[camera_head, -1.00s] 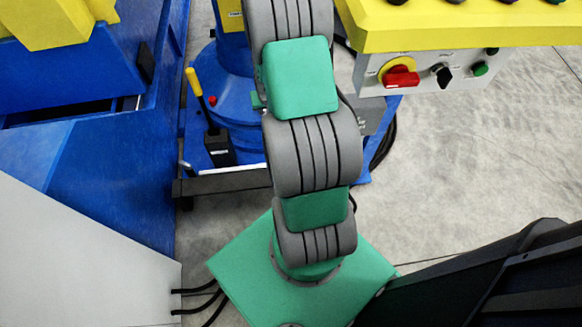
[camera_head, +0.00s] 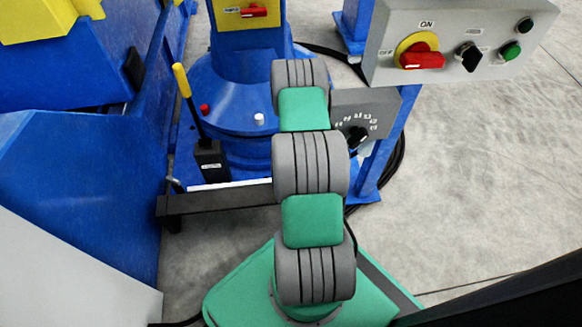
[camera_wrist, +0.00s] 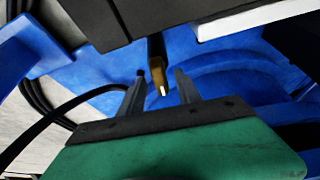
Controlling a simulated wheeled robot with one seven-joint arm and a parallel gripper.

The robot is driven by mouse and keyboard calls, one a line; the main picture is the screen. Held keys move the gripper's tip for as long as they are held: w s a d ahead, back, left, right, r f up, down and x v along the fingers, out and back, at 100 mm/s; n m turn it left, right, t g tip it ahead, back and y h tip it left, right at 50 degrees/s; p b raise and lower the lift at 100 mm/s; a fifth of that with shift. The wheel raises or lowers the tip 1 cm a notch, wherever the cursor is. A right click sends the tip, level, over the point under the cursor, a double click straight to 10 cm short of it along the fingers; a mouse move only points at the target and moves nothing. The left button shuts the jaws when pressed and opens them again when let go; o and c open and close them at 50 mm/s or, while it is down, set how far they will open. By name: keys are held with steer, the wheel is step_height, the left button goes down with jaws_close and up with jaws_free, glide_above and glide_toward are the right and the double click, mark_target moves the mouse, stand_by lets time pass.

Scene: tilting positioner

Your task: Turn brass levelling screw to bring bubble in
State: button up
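The brass levelling screw (camera_wrist: 157,77) shows in the wrist view, hanging from the underside of a dark bar. My gripper (camera_wrist: 160,73) points up at it with two grey fingers apart, one on each side of the screw in the picture. Gaps show between the fingers and the brass, so the gripper looks open; I cannot tell how deep the screw sits between the fingertips. In the head view my arm covers the gripper and the screw. No bubble or vial can be made out in either view.
A dark bar (camera_head: 225,202) crosses in front of the round blue base (camera_head: 236,88). A yellow-handled lever (camera_head: 187,95) stands at its left. A grey dial box (camera_head: 362,116) and a control panel (camera_head: 446,45) with a red switch are at the right. Open floor (camera_head: 470,180) lies right.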

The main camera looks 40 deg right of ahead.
steer(key=shift+c, duration=0.3)
jaws_close()
steer(key=shift+r, duration=0.1)
steer(key=shift+m, duration=0.5)
steer(key=shift+o, duration=0.3)
jaws_free()
steer(key=p+v, duration=0.3)
steer(key=v, duration=0.4)
steer(key=shift+a+r+p, duration=0.2)
steer(key=shift+r+p, duration=0.1)
steer(key=shift+p, duration=0.1)
